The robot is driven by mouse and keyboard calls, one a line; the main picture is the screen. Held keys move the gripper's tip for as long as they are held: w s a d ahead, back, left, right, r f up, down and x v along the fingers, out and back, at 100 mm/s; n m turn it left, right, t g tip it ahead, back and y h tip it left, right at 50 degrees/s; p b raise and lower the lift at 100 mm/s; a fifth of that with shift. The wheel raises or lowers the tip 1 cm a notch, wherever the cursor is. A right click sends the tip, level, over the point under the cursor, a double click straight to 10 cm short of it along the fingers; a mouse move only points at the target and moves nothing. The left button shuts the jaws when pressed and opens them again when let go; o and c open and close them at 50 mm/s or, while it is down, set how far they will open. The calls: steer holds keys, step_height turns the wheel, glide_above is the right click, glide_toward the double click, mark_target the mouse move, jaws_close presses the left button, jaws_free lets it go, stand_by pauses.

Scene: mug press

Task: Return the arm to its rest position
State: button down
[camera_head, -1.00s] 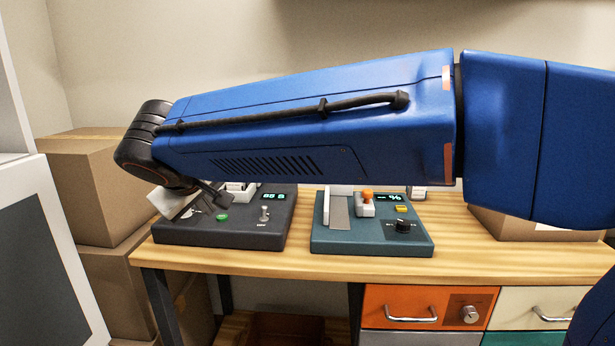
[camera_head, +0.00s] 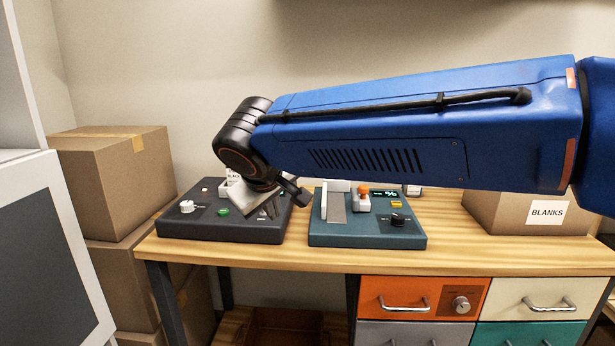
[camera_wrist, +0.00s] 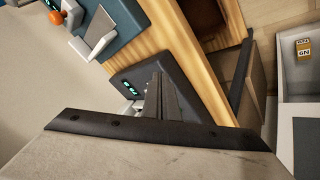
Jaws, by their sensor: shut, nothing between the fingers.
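My blue arm spans the head view from the right edge, with its black wrist joint over the workbench (camera_head: 460,250). My gripper (camera_head: 270,209) hangs below that joint in front of the dark grey machine (camera_head: 200,228) and hides part of its right half. In the wrist view the fingers of my gripper (camera_wrist: 160,97) are together and empty, pointing toward the dark grey machine (camera_wrist: 128,74). I cannot tell the height of the fingertips above it.
A teal machine (camera_head: 365,238) with an orange-topped lever (camera_head: 361,190) stands right of the dark one. A box labelled BLANKS (camera_head: 520,212) sits on the bench's right. Cardboard boxes (camera_head: 110,190) are stacked at left. Drawers (camera_head: 395,299) are below. Open bench lies along the front edge.

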steer(key=s+d+f+m+g, duration=0.1)
steer(key=s+d+f+m, duration=0.15)
steer(key=d, duration=0.95)
steer(key=s+d+f+m+g, duration=0.1)
steer(key=s+d+f, duration=0.3)
steer(key=d, duration=0.8)
steer(key=s+d+f+m, duration=0.2)
steer(key=s+d+f, duration=0.4)
steer(key=s, duration=0.1)
steer(key=s+d+f+m+g, duration=0.1)
steer(key=s+d+f+m, duration=0.2)
steer(key=s+d+f, duration=0.2)
steer(key=s+d, duration=0.1)
steer(key=s, duration=0.2)
steer(key=shift+s+d+f, duration=0.25)
steer(key=shift+s+f, duration=0.05)
steer(key=shift+f, duration=0.05)
